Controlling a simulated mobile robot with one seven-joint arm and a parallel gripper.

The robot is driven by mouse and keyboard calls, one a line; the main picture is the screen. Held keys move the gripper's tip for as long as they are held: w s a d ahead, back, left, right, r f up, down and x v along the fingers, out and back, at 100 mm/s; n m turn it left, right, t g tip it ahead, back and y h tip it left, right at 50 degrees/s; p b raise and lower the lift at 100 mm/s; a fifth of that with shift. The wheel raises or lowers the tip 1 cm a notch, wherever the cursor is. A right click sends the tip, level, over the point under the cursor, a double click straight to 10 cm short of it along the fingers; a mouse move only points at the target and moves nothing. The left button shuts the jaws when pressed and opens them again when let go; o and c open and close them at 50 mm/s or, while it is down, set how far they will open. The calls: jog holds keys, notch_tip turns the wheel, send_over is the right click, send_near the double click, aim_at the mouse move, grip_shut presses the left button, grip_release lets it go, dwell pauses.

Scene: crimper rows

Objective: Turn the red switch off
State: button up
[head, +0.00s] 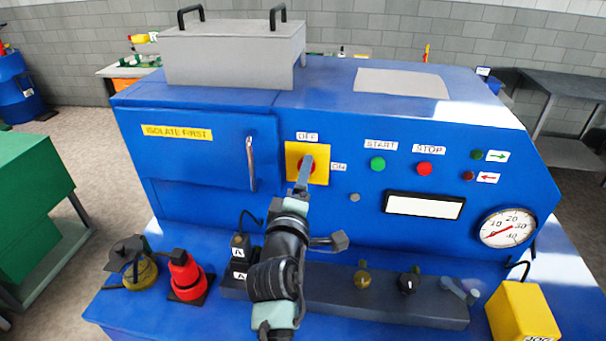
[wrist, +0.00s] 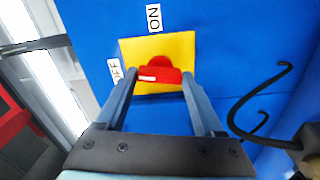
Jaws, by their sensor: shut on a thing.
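The red switch (wrist: 160,75) sits on a yellow square plate (head: 321,164) on the blue machine's front panel. The OFF label (head: 307,137) is above the plate and the ON label (head: 339,167) is to its right in the head view. My gripper (head: 307,165) reaches the switch and mostly covers it there. In the wrist view, the switch's red bar lies between my two fingertips (wrist: 159,76), which close on its ends. The bar runs left to right in that view, with a white mark on its left part, towards the OFF label (wrist: 115,70).
A green START button (head: 377,164) and red STOP button (head: 424,169) are to the right. A door with a vertical handle (head: 251,163) is to the left.

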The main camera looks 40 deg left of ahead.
jog(key=shift+n+p, duration=0.4)
jog(key=shift+n, duration=0.7)
jog(key=o, duration=1.4)
jog(key=shift+s, duration=0.1)
jog(key=b+v, duration=0.3)
jog(key=v, duration=1)
